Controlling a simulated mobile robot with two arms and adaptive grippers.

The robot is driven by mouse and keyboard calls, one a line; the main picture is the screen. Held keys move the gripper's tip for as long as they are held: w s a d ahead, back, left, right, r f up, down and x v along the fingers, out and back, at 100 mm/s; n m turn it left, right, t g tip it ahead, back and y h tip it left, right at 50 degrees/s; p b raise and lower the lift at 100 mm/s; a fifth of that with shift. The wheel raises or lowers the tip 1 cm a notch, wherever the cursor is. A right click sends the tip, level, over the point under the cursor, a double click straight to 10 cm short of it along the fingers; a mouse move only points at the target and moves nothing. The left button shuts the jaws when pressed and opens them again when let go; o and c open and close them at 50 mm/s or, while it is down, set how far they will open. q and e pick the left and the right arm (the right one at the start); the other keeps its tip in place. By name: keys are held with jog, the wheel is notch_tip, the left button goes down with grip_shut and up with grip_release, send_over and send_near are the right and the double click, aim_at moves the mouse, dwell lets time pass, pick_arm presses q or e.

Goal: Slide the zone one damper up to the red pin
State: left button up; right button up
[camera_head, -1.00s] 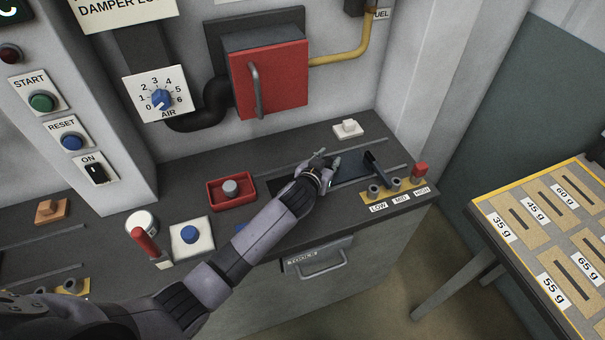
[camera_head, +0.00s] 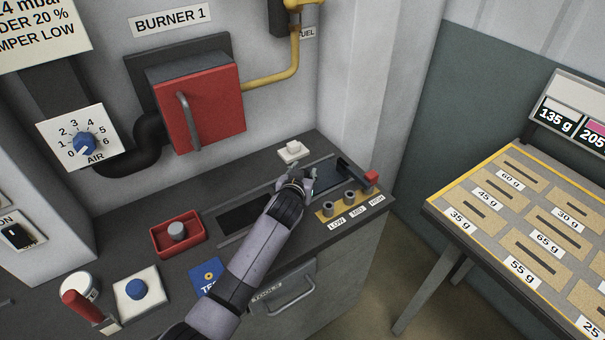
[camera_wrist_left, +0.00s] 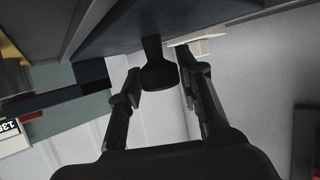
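The zone one damper is a dark plate (camera_head: 328,183) in a slot on the counter. Its dark upright knob (camera_wrist_left: 158,72) shows in the left wrist view, between the two fingers of my left gripper (camera_wrist_left: 162,82). The fingers stand apart around the knob, with narrow gaps beside it. In the head view my left gripper (camera_head: 301,182) is over the left part of the plate and hides the knob. The red pin (camera_head: 371,179) stands at the HIGH label, right of the gripper. Grey pins stand at LOW (camera_head: 328,208) and MID (camera_head: 350,197). My right gripper is not in view.
A dark upright piece (camera_head: 346,171) stands near the plate's right end. A white switch (camera_head: 293,152) sits behind the slot. A red tray (camera_head: 177,233) and a blue button (camera_head: 136,290) are at left. A table with weight labels (camera_head: 530,225) stands at right.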

pick_arm(q)
jog(key=shift+o, duration=1.2)
jog(key=shift+a, duration=0.1)
jog(key=v, duration=1.2)
